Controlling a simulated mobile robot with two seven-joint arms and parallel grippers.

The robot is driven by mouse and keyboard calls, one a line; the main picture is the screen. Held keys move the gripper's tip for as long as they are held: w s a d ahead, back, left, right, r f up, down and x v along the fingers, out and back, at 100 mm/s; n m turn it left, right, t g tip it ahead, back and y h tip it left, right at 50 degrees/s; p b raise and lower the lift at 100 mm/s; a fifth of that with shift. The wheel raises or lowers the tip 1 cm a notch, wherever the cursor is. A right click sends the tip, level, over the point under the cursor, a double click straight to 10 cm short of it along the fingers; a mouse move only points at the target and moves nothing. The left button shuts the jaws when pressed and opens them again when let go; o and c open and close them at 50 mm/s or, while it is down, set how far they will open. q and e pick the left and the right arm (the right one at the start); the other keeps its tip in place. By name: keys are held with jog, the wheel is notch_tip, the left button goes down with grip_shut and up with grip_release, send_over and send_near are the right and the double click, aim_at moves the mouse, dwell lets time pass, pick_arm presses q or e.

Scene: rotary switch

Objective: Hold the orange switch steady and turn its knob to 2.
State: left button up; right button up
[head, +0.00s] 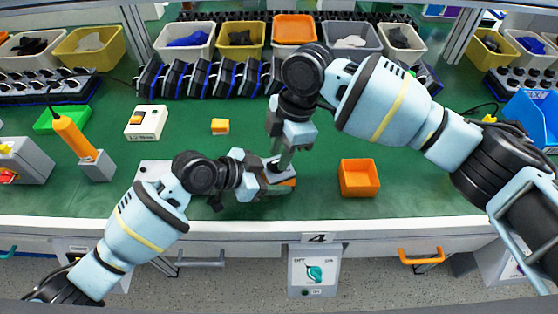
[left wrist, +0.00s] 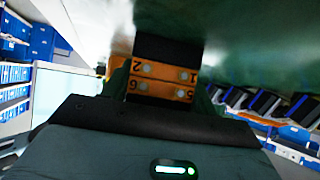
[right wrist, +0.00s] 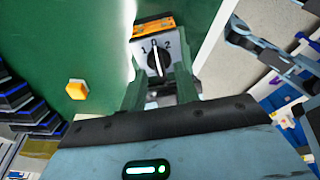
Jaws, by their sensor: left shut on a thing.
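The orange switch (head: 287,183) is near the table's front edge in the head view, mostly hidden by my grippers. My left gripper (head: 278,187) is shut on it from the left. The left wrist view shows the switch's orange side (left wrist: 162,82) with numbered terminals between the fingers. In the right wrist view, the switch's grey face shows a black knob (right wrist: 158,60) between the marks 1 and 2; its white line is nearly upright between them. My right gripper (right wrist: 160,88) points down at the face, its fingers apart on either side of the knob, with no clear contact.
An open orange box (head: 359,179) stands to the right of the grippers. A small orange block (head: 220,126) and a white switch box (head: 146,122) lie behind to the left. Bins and black devices line the back. Green table is clear around the orange box.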

jog(key=shift+f, duration=0.65)
grip_shut()
